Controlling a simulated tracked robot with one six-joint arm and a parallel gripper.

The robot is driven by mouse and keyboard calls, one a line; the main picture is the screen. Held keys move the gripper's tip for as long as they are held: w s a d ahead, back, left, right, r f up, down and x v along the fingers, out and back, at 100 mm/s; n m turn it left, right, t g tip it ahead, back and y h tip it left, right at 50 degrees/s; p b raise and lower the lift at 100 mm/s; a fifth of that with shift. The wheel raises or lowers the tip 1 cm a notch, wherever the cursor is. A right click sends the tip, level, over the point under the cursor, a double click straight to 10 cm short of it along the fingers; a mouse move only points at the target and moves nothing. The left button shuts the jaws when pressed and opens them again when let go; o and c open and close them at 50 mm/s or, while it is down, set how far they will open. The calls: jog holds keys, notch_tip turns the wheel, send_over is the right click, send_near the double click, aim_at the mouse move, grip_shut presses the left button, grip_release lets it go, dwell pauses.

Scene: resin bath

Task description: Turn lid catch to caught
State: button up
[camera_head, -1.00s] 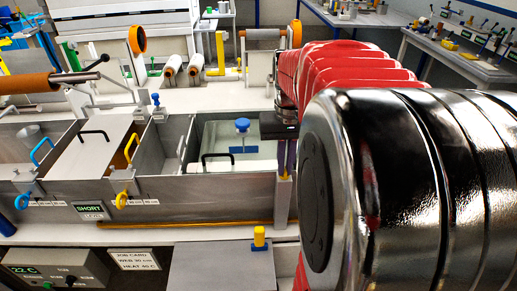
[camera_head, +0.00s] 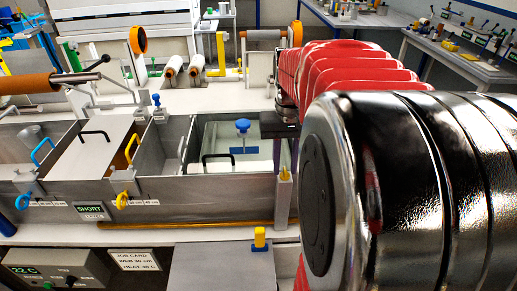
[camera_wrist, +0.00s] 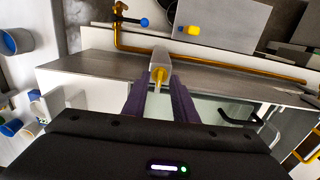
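A grey block with a yellow part (camera_wrist: 160,75) stands at the tank's front wall in the wrist view; it may be the lid catch, but I cannot be sure. In the head view this grey post (camera_head: 284,180) is at the tank's right end. My gripper (camera_wrist: 162,84) has two purple fingers, spread apart with the block lying between or just beyond their tips. Contact cannot be told. In the head view my gripper (camera_head: 284,155) is just above the post, partly hidden by my arm. A pale lid (camera_head: 262,158) with a black handle and blue knob lies left of it.
A grey panel with a yellow knob (camera_head: 259,238) is in front of the tank. A brass pipe (camera_wrist: 220,62) runs along the tank front. A blue-tipped valve lever (camera_wrist: 143,22) is nearby. Yellow and blue hooks hang on the tank wall further left.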

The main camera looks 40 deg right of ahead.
aim_at(285, 168)
notch_tip(285, 168, up, 13)
dwell(0.5)
jog(key=shift+w+r, duration=0.1)
dwell(0.4)
jog(key=w+a+f+n+t+h, duration=0.1)
jog(key=a+f+t, duration=0.1)
jog(key=a+f, duration=0.5)
jog(key=s+a+f+n+t, duration=0.1)
jog(key=s+a+f+n, duration=0.1)
jog(key=a, duration=0.6)
jog(key=s+a+f+n+t+y, duration=0.1)
jog(key=s+a+f+n+t, duration=0.1)
jog(key=a, duration=0.6)
jog(key=shift+s+a+f+n+t, duration=0.3)
jog(key=shift+s+f+n, duration=0.4)
jog(key=shift+f+n, duration=0.1)
